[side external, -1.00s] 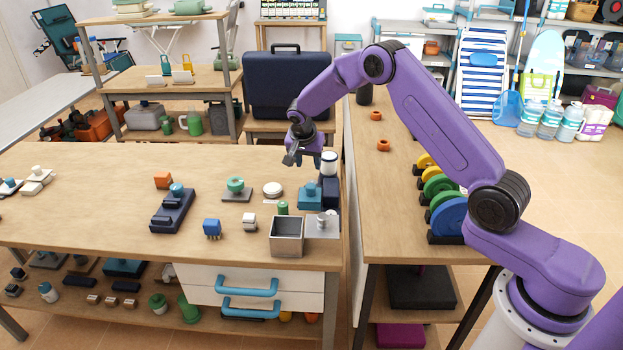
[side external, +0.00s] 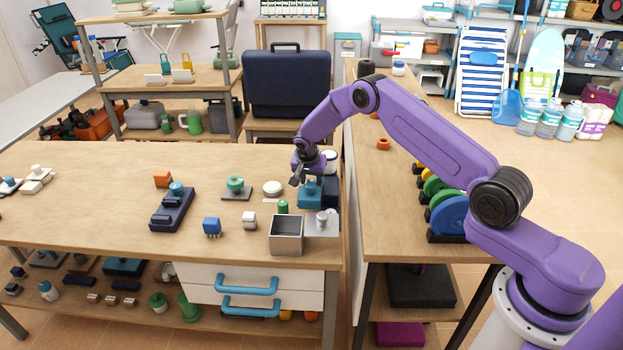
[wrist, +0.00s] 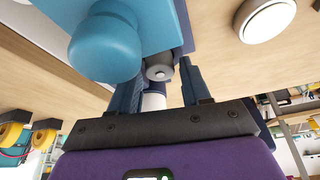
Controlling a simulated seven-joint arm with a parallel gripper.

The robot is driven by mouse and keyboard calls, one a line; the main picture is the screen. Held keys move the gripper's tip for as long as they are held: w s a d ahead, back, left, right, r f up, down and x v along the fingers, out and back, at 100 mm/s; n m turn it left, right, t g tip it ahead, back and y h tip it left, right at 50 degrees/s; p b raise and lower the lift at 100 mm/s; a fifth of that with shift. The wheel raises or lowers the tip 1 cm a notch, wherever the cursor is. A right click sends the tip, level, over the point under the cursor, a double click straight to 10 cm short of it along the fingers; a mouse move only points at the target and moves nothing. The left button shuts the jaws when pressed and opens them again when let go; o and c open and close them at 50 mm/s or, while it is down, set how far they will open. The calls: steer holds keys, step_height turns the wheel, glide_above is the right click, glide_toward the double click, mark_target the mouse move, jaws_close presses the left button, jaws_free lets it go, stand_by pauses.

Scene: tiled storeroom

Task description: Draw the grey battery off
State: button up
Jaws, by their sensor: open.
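A small grey cylinder with a dark-centred round end (wrist: 159,69), which looks like the grey battery, sits against a navy block in the wrist view. In the side external view I cannot pick it out for certain near the navy block (side external: 331,190). My gripper (side external: 298,183) is low over the teal block (side external: 311,200) at the table's right end. In the wrist view my gripper (wrist: 160,82) has its two dark fingers apart, with the grey end between and just beyond them. I cannot tell whether they touch it.
The teal block's round knob (wrist: 105,45) is close to the left finger. A white-topped cylinder (side external: 329,158) stands behind the navy block. A grey open box (side external: 286,247) and a metal plate with a knob (side external: 324,232) are in front. A white disc (side external: 272,188) lies left.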

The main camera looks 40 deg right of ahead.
jaws_close()
steer(key=shift+r, duration=3)
